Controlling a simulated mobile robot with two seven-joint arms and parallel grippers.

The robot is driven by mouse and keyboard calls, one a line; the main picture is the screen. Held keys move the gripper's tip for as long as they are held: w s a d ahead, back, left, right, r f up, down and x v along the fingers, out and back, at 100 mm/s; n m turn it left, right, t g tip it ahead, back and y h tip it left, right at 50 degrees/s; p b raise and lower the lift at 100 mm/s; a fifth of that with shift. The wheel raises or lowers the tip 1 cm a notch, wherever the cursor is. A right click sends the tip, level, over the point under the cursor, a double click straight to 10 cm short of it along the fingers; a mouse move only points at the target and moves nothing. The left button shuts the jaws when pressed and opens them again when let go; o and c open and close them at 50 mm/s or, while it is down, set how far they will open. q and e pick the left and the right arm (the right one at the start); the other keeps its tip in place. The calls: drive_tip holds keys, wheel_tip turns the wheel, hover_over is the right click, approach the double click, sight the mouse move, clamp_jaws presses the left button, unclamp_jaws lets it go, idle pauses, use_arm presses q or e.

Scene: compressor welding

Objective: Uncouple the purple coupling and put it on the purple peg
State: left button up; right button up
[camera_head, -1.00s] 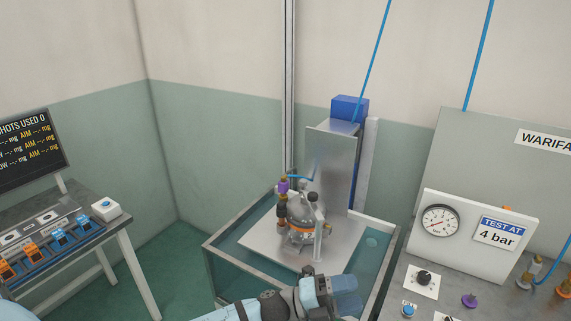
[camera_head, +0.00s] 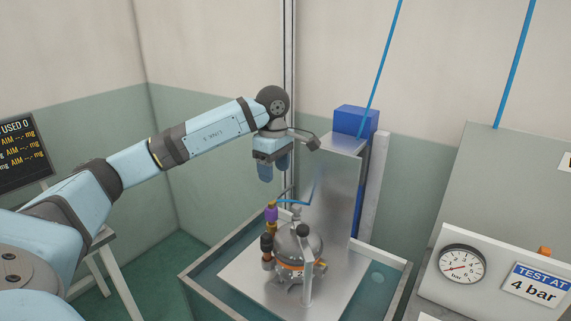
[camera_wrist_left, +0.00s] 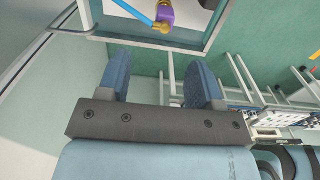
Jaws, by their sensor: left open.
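The purple coupling (camera_head: 271,213) sits upright on top of a dark fitting at the left side of the compressor (camera_head: 297,249). A blue hose runs from it to the metal back plate. In the left wrist view the coupling (camera_wrist_left: 165,14) shows at the top edge, with brass parts and the blue hose. My left gripper (camera_head: 273,172) hangs above the coupling, fingers pointing down, apart from it. In the left wrist view its two blue fingers (camera_wrist_left: 160,85) are spread with nothing between them. The purple peg is not in view now. My right gripper is not in view.
The compressor stands on a metal plate (camera_head: 245,283) over a water tank (camera_head: 196,280). The upright back plate (camera_head: 335,190) is close to the right of my gripper. A gauge panel (camera_head: 500,275) stands at the right. Free air lies left of the compressor.

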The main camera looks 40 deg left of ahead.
use_arm(q)
drive_tip(key=shift+s+a+f, duration=0.1)
drive_tip(key=shift+s+f, duration=0.1)
drive_tip(key=shift+s, duration=0.05)
hover_over(273, 203)
drive_tip(key=f, duration=0.2)
drive_tip(key=f+p, duration=0.1)
drive_tip(key=f, duration=0.1)
drive_tip(key=shift+s+f, duration=0.1)
drive_tip(key=shift+s, duration=0.15)
drive_tip(key=f, duration=0.4)
drive_tip(key=f+p, duration=0.1)
drive_tip(key=f, duration=0.3)
drive_tip(key=shift+w+f, duration=0.2)
drive_tip(key=shift+f, duration=0.1)
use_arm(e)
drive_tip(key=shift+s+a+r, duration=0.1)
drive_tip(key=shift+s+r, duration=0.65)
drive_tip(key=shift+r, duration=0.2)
use_arm(q)
clamp_jaws()
drive_tip(key=shift+r, duration=0.1)
drive_tip(key=shift+r, duration=0.3)
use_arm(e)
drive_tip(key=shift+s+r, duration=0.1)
use_arm(q)
drive_tip(key=shift+r+p, duration=1.1)
drive_tip(key=shift+r, duration=0.9)
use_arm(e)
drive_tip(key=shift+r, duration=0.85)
